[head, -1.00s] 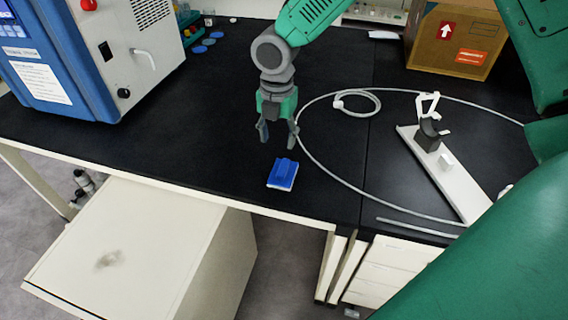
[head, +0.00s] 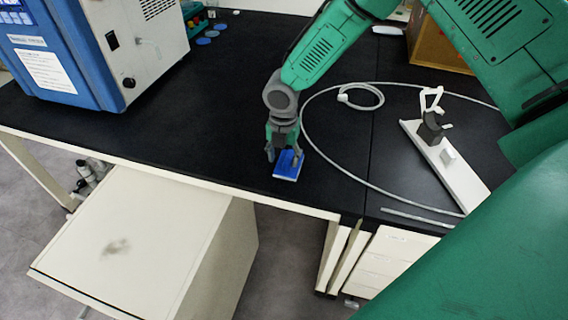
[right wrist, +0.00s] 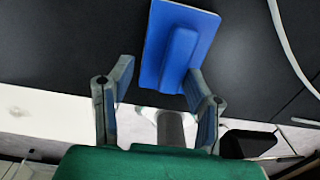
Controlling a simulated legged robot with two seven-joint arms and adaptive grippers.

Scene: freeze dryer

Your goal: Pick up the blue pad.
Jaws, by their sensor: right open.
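The blue pad (head: 288,166) lies on the black bench top near its front edge. It has a raised blue ridge and a thin pale edge. In the right wrist view the blue pad (right wrist: 176,48) is just beyond the fingertips, with its ridge toward the right finger. My right gripper (head: 284,157) is open over the pad in the head view and hides part of it. In the right wrist view my right gripper (right wrist: 160,78) shows its two fingers apart with nothing held between them. My left gripper is not in view.
A blue and grey machine (head: 110,45) stands at the back left. A grey hose (head: 335,168) curves over the bench right of the pad. A white stand (head: 450,165) and a cardboard box (head: 432,45) are farther right. The bench left of the pad is clear.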

